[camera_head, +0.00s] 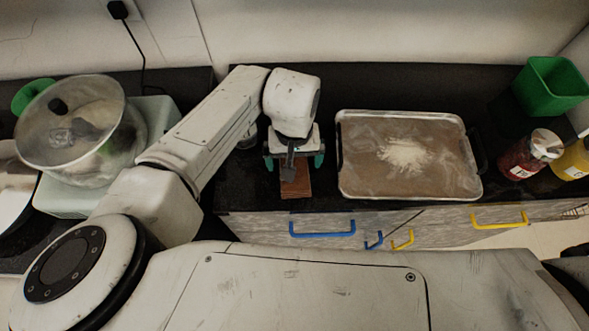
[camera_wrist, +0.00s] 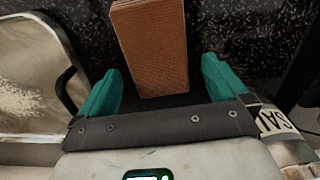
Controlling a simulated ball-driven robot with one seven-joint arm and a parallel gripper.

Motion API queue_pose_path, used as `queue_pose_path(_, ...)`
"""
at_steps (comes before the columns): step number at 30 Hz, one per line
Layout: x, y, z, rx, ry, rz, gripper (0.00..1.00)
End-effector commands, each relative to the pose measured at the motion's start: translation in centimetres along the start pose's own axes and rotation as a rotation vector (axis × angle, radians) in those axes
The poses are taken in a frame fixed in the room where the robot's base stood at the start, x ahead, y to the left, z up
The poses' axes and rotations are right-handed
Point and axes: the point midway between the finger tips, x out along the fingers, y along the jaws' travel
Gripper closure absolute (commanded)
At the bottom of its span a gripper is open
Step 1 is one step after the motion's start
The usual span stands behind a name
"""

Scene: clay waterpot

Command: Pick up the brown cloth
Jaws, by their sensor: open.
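The brown cloth (camera_head: 297,189) is a flat, folded rectangle on the black counter, below my gripper in the head view. In the wrist view the brown cloth (camera_wrist: 151,47) shows its woven surface, with its near end between the two teal fingers. My gripper (camera_head: 294,163) points down over the counter; in the wrist view my gripper (camera_wrist: 160,88) is open, with a finger on each side of the cloth's near end. The gap in height between the fingers and the cloth is hard to tell. Part of the cloth is hidden behind my gripper in the head view.
A metal tray (camera_head: 348,186) with a pale powdery patch stands close to the right of my gripper. Jars (camera_head: 528,156) and a green bin (camera_head: 552,86) are farther right. A clear-lidded bowl (camera_head: 72,120) stands at left. Blue and yellow drawer handles line the counter front.

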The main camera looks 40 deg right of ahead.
Motion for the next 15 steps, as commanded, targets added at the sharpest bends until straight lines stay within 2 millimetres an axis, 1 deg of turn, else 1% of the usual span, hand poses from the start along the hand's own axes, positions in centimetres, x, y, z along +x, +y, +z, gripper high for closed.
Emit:
queue_pose_path(6, 0.11, 0.03, -0.02, 0.0, 0.001, 0.001, 0.0)
queue_pose_path(8, 0.1, 0.03, -0.02, 0.0, 0.001, 0.001, 0.05)
queue_pose_path(15, 0.08, 0.03, -0.02, 0.0, 0.001, 0.001, 0.28)
